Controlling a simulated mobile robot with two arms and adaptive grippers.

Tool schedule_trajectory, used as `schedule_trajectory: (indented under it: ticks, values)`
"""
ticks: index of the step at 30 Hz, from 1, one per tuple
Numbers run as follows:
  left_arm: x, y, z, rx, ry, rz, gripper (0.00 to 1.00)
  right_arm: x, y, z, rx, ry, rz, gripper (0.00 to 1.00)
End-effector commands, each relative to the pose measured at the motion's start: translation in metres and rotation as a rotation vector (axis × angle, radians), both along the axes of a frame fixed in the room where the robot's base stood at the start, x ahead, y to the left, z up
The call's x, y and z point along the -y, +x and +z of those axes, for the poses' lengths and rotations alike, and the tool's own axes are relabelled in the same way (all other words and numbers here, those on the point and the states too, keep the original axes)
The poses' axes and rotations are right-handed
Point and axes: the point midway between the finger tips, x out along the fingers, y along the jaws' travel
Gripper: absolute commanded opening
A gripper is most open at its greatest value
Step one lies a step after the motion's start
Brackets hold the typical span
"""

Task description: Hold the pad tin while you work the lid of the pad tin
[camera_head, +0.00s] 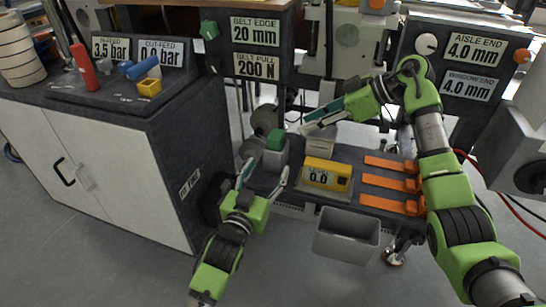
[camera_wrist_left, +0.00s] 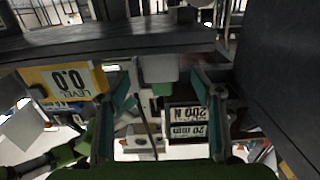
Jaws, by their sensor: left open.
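The pad tin (camera_head: 274,159) appears to be the grey block with a green lid (camera_head: 275,139) at the left end of the dark work shelf. The lid looks seated on it. My left gripper (camera_head: 264,174) is open in front of the tin, its fingers spread left and right with nothing held. In the left wrist view, the tin (camera_wrist_left: 154,68) and its green lid (camera_wrist_left: 157,89) show upside down beyond and between the open fingers. My right gripper (camera_head: 304,126) is above and right of the tin, pointing left towards it and apart from it. Its finger gap is unclear.
A yellow level gauge (camera_head: 326,175) stands right of the tin, with orange clamps (camera_head: 391,183) further right. A grey bin (camera_head: 346,236) hangs in front of the shelf (camera_head: 262,183). A white cabinet (camera_head: 130,185) stands to the left.

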Motion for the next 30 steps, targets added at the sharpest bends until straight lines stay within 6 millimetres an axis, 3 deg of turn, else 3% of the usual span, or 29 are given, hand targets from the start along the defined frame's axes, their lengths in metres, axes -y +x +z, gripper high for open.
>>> schedule_trajectory:
  ticks: [3, 10, 24, 25, 30]
  values:
    - [0.007, 0.024, 0.001, 0.001, 0.001, 0.001, 0.60, 0.000, 0.000, 0.000, 0.000, 0.000, 0.000, 0.28]
    - [0.017, 0.055, 0.000, 0.000, 0.000, 0.002, 0.60, 0.000, 0.000, 0.000, 0.000, 0.000, 0.000, 0.28]
    - [0.021, 0.066, 0.000, -0.001, 0.000, 0.001, 0.60, 0.000, 0.000, 0.000, 0.000, 0.000, 0.000, 0.28]
    - [0.021, 0.066, 0.000, -0.001, 0.000, 0.001, 0.57, 0.000, 0.000, 0.000, 0.000, 0.000, 0.000, 0.28]
    - [0.021, 0.066, 0.000, -0.002, 0.001, 0.001, 0.13, 0.000, 0.000, 0.000, 0.000, 0.000, 0.000, 0.28]
